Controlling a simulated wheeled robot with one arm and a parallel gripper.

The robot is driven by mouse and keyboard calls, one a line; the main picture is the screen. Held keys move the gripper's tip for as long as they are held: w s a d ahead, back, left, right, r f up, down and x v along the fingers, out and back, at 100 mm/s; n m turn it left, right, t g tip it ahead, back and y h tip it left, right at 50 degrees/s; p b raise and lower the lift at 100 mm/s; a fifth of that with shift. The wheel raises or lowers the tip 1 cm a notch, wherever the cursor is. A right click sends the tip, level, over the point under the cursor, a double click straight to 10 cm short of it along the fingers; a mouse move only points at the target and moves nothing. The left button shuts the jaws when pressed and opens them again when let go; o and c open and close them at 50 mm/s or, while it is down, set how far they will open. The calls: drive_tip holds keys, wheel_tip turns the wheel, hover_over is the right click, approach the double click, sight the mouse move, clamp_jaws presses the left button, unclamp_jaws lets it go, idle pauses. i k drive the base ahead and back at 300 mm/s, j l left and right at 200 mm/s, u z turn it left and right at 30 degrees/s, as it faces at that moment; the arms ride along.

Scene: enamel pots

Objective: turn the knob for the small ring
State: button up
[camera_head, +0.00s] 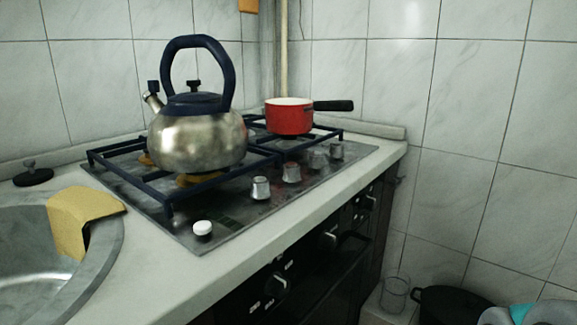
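Several silver knobs stand in a row on the hob's right side: the nearest knob (261,188), a second knob (291,172) and farther ones (318,158), (336,150) toward the back wall. No marking that links a knob to the small ring is legible. The hob (215,222) is dark, with blue-black grates. A steel kettle (198,140) with a dark blue handle stands on the front grate and partly hides a burner. A red pot (289,117) with a black handle stands on the back grate and hides what is under it. My gripper is not recognisable in view.
A white round button (202,229) sits at the hob's near corner. A steel sink (45,275) with a yellow cloth (84,218) is at left. A glass (394,294) and black pot (453,304) stand low right.

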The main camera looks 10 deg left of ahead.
sight(316, 161)
drive_tip(key=u, duration=0.7)
